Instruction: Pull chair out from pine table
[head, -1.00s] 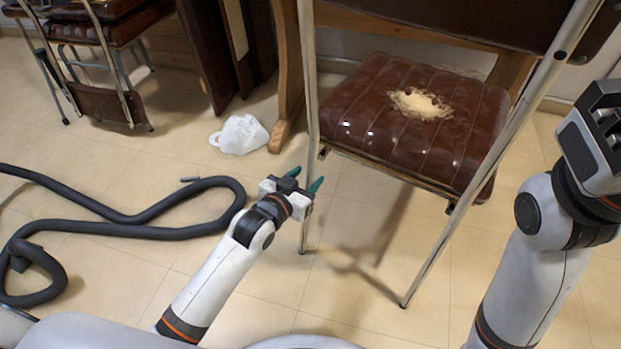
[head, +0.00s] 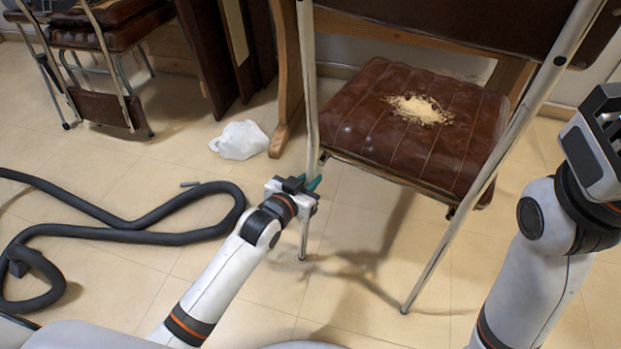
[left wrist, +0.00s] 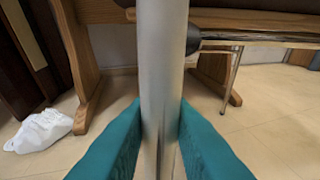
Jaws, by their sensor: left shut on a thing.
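The chair (head: 400,120) has a worn brown padded seat, a dark backrest and pale metal legs, and its back faces me. Its seat end is by the pine table, whose wooden leg (head: 287,75) stands just left of the chair. My left gripper (head: 312,183) is shut on the chair's left metal leg; in the left wrist view the leg (left wrist: 162,70) stands upright between the teal fingers (left wrist: 160,135). My right gripper (head: 608,120) is raised at the right edge, away from the chair, and its fingers are out of view.
A dark hose (head: 130,232) loops over the tiled floor at the left. A crumpled white bag (head: 240,140) lies by the table leg. Stacked chairs (head: 100,40) stand at the back left. The floor in front of the chair is clear.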

